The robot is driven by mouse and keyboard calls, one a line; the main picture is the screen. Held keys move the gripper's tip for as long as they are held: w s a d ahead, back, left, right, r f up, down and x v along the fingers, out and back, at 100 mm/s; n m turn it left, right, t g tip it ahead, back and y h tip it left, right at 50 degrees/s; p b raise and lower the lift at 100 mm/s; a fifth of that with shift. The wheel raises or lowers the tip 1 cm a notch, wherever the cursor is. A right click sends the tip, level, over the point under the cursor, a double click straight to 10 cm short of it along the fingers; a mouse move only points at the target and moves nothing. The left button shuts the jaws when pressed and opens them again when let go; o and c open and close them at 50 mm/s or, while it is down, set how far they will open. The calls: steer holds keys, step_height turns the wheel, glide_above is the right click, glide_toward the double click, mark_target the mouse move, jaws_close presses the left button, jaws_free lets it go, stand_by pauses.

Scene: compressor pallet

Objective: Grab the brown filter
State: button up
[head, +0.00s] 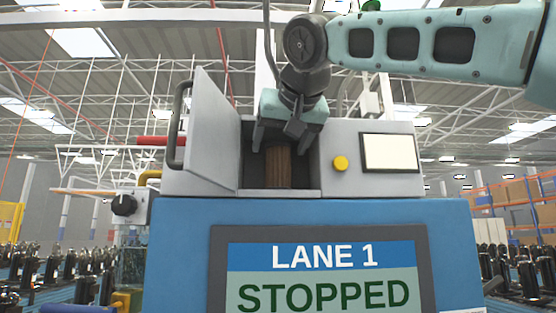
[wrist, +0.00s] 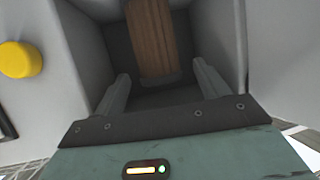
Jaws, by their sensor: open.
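The brown filter (head: 278,167) is a ribbed upright cylinder inside the open compartment of the grey cabinet (head: 340,177). It also shows at the top centre of the wrist view (wrist: 153,38), its upper end cut off by the frame. My gripper (head: 272,146) is at the compartment's opening, above and in front of the filter in the head view. In the wrist view its two fingers (wrist: 162,88) are apart, with the filter beyond them and nothing between the tips. I cannot tell the exact distance to the filter.
The cabinet door (head: 211,130) with its dark handle (head: 178,125) stands open on the left. A yellow button (head: 340,163) and a pale panel (head: 390,153) are right of the opening. Compartment walls stand close around the fingers. A "LANE 1 STOPPED" screen (head: 320,275) is below.

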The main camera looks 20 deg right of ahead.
steer(key=shift+w+f, duration=0.1)
steer(key=shift+w, duration=0.05)
steer(key=c, duration=1.1)
steer(key=shift+r+b, duration=0.2)
steer(key=shift+b, duration=0.35)
